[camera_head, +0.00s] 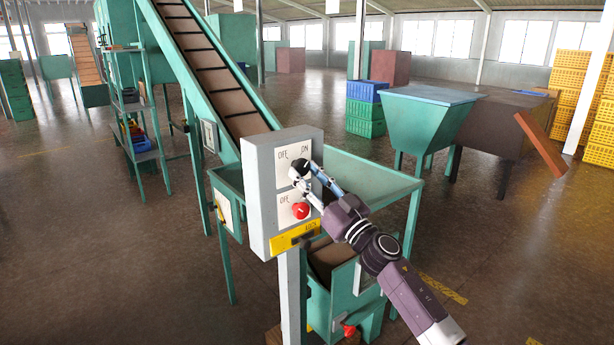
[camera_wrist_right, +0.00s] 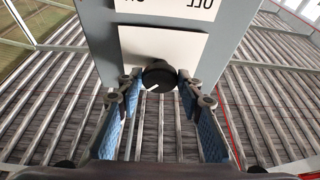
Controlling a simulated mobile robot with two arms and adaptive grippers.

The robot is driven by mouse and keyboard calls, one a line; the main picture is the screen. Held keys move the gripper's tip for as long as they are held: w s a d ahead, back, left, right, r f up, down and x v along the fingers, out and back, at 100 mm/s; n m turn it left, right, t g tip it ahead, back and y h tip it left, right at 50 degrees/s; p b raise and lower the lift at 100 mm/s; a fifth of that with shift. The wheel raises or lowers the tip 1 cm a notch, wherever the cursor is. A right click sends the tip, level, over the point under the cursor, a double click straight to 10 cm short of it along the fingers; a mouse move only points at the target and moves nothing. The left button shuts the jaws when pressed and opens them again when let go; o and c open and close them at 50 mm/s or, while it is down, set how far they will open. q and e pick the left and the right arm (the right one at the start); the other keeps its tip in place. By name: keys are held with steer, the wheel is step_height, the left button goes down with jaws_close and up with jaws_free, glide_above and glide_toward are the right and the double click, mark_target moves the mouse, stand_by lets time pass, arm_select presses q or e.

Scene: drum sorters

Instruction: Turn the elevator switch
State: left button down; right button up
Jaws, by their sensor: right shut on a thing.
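The elevator switch is a black round knob with a white pointer line (camera_wrist_right: 159,76) on a white plate of the grey control box (camera_head: 258,200). The plate reads OFF and ON in the head view. My right gripper (camera_head: 299,172) is at this upper knob, its two blue-padded fingers on either side of it in the right wrist view (camera_wrist_right: 159,82). It is shut on the knob. A red knob (camera_head: 300,211) is on the lower plate, just below the gripper. My left gripper is not in view.
A green inclined conveyor (camera_head: 207,70) rises behind the box. A yellow label (camera_head: 295,236) is under the red knob. A green hopper (camera_head: 427,118), blue and green crates (camera_head: 365,118) and yellow crates (camera_head: 577,85) stand at the right. Open floor lies at the left.

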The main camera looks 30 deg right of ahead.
steer(key=n+y, duration=0.1)
steer(key=n, duration=0.1)
steer(key=n+y, duration=0.1)
steer(key=n, duration=0.1)
steer(key=n+g+y+b, duration=0.1)
steer(key=n, duration=0.1)
steer(key=shift+d, duration=0.3)
steer(key=n+g+y, duration=0.1)
steer(key=n+y, duration=0.1)
steer(key=n, duration=0.2)
steer(key=shift+d+r, duration=0.1)
steer(key=shift+r, duration=0.05)
steer(key=n, duration=0.1)
steer(key=n+g, duration=0.1)
steer(key=n, duration=0.1)
steer(key=shift+d+r+n+y, duration=0.1)
steer(key=shift+r+n+y, duration=0.05)
steer(key=shift+n+y, duration=0.2)
steer(key=n, duration=0.1)
steer(key=n+g, duration=0.1)
steer(key=n+g+y, duration=0.1)
steer(key=n, duration=0.1)
steer(key=shift+d+r+p, duration=0.1)
steer(key=shift+r+p, duration=0.15)
steer(key=shift+p, duration=0.15)
steer(key=shift+n+g+h+p, duration=0.25)
steer(key=shift+n+g+p, duration=0.6)
steer(key=shift+n, duration=1.1)
steer(key=o, duration=1.2)
steer(key=shift+c, duration=0.2)
